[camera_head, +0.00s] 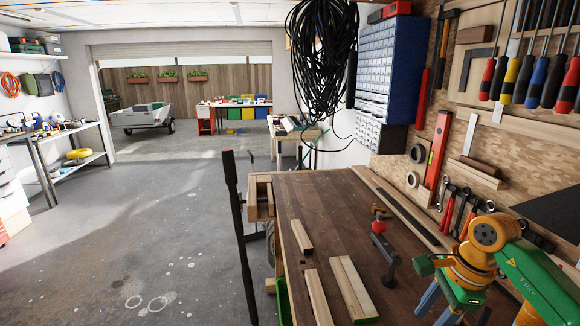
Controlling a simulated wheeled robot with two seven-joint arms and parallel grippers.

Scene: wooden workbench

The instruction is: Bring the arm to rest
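My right arm comes in from the lower right, over the right part of the wooden workbench (330,205). Its gripper (437,306) points down, with two blue fingers apart and nothing seen between them. The lower ends of the fingers are close to the picture's bottom edge. My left arm and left gripper are not in view.
Wooden blocks (353,287) and a red-and-black clamp (380,240) lie on the bench, left of my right gripper. A dark upright bar (235,225) stands at the bench's left side. Tools such as a red level (437,150) hang on the right wall. Open floor (130,225) lies left.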

